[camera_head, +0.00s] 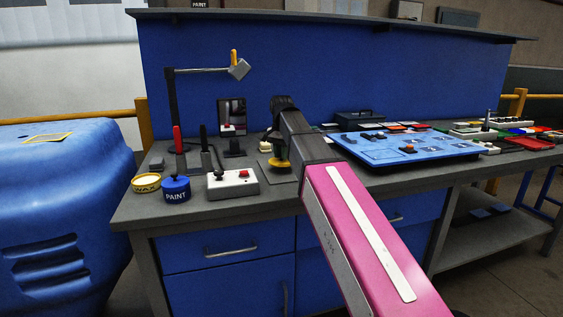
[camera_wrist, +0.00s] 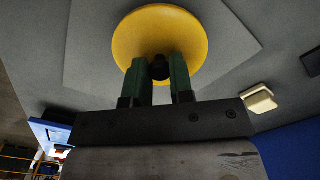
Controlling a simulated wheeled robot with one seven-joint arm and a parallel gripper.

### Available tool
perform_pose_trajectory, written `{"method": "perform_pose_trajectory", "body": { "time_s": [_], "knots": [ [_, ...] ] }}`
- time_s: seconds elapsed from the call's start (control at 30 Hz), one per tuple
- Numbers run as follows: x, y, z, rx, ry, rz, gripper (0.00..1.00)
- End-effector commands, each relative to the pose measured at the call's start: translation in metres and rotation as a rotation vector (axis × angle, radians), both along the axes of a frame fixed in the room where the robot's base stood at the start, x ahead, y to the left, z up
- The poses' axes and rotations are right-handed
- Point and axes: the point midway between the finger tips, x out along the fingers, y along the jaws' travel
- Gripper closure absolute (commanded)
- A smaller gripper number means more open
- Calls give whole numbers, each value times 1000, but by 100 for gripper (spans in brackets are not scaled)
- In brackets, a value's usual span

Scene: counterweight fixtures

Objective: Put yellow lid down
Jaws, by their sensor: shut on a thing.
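The yellow lid (camera_head: 279,163) is a round disc near the middle of the workbench, partly hidden by my arm in the head view. In the wrist view the yellow lid (camera_wrist: 160,30) shows its top with a dark knob at the centre. My gripper (camera_wrist: 160,68) is shut on this knob with its two green fingers. The lid is over a flat grey square plate (camera_wrist: 90,50). I cannot tell whether it touches the plate.
A blue paint can (camera_head: 176,189) and a yellow-rimmed round tin (camera_head: 146,183) stand at the front left. A white box with a red button (camera_head: 232,183) is left of the lid. A cream block (camera_wrist: 260,98) is close by. A blue panel (camera_head: 405,147) lies right.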

Motion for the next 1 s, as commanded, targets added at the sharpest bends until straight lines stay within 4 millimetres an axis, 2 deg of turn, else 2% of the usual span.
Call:
{"method": "perform_pose_trajectory", "body": {
  "time_s": [0.1,0.23,0.6,0.63,0.7,1.0],
  "knots": [
    [-2,0,-17,-1,3,0,100],
    [-1,0,-31,0,1,0,100],
    [-1,0,-34,0,1,0,100],
    [-1,0,-34,0,1,0,75],
    [0,0,-34,0,1,0,53],
    [0,0,-33,0,0,0,53]
  ]
}}
